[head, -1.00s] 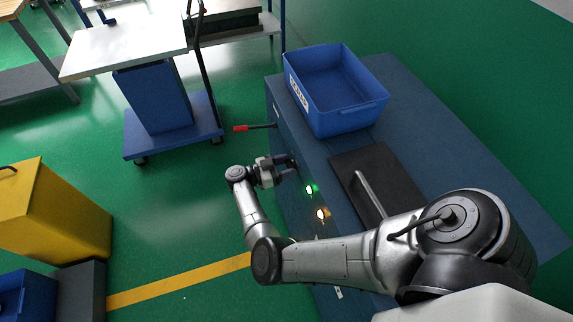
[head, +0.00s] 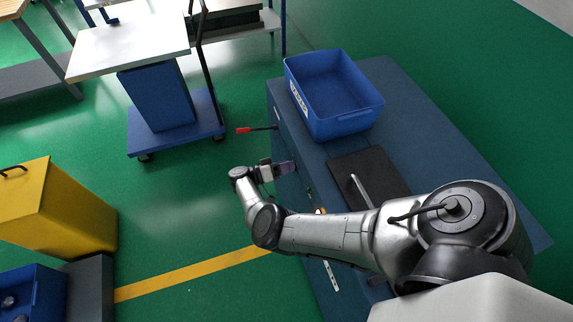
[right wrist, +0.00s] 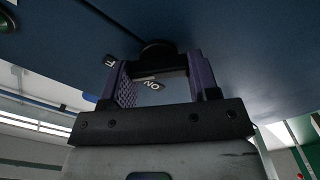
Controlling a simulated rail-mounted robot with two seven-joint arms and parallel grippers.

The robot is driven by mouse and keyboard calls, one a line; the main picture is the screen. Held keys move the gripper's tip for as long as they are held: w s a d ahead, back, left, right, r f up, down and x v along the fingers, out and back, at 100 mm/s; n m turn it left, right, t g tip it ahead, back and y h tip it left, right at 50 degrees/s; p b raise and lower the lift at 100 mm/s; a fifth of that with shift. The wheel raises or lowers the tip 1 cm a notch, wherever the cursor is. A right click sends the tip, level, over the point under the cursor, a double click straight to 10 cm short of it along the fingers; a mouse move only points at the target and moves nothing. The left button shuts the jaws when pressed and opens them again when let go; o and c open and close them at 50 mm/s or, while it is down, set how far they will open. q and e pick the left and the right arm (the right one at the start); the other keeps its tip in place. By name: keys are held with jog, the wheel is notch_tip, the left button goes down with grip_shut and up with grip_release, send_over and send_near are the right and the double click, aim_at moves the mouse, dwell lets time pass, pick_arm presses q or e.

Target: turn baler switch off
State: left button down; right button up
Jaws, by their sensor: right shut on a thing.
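The baler is the blue cabinet (head: 420,125). Its rotary switch (right wrist: 158,50) is a black knob on the cabinet's front, between an "ON" label (right wrist: 151,85) and a partly covered "OFF" label (right wrist: 110,62). My right gripper (head: 288,167) is at the front panel. In the right wrist view its two purple-padded fingers (right wrist: 158,72) are shut on the black knob. The fingers hide part of the knob, so its exact setting is hard to read. A green lamp (head: 309,189) on the front looks dark. An amber lamp (head: 319,211) is partly hidden by my arm. My left gripper is out of view.
A blue bin (head: 350,118) and a black hatch with a metal handle (head: 360,190) are on the cabinet top. A red-tipped lever (head: 243,130) sticks out from the front. A cart (head: 172,140) and yellow bin (head: 70,215) stand left; green floor between is open.

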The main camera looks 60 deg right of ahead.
jog(key=shift+n, duration=0.6)
jog(key=o, duration=0.9)
jog(key=shift+b+v, duration=3.45)
jog(key=shift+v, duration=3.5)
